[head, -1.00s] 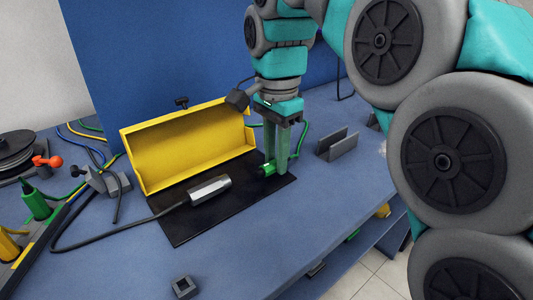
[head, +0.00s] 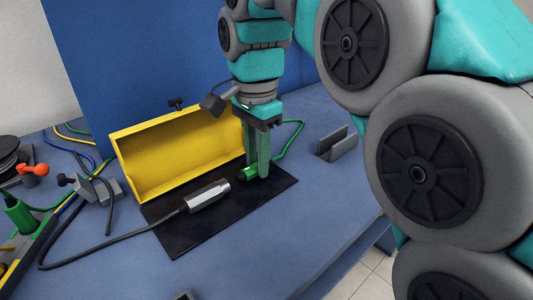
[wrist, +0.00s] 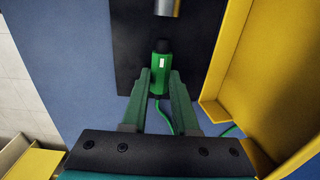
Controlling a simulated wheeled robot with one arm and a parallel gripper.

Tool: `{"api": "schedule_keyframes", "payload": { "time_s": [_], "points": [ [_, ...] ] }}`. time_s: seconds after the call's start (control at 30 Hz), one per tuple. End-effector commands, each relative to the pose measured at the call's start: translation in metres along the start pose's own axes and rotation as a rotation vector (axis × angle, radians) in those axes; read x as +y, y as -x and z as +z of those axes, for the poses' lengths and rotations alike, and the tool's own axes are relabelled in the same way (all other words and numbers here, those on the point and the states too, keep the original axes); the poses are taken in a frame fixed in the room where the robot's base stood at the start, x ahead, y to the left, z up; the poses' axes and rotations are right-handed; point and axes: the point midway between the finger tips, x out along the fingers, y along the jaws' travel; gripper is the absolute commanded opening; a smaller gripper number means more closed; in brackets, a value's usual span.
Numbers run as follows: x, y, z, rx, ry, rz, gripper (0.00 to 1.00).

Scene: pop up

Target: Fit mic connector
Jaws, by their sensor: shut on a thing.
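My gripper (head: 257,172) is shut on a green connector (head: 247,175) with a black tip, held low over the black mat (head: 180,240). In the wrist view the green connector (wrist: 160,82) sits between my fingers, its black tip pointing away from my gripper. A silver-grey cylindrical connector (head: 207,196) lies on the mat with a dark cable (head: 110,251) running left. Its near end (wrist: 167,8) shows at the top of the wrist view, roughly in line with the black tip. A gap separates the two.
A yellow open tray (head: 170,170) stands tilted behind the mat, close to my gripper. A green cable (head: 289,141) trails behind my gripper. A grey slotted holder (head: 337,145) is at the right. Clamps and cables crowd the left.

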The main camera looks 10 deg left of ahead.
Motion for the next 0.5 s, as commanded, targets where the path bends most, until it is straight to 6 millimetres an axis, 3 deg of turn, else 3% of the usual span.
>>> {"api": "schedule_keyframes", "payload": {
  "time_s": [0.23, 0.5],
  "points": [
    [0.000, 0.000, 0.013, -0.001, 0.001, -0.001, 0.00],
    [0.000, 0.001, 0.013, 0.000, -0.001, -0.001, 0.00]
  ]
}}
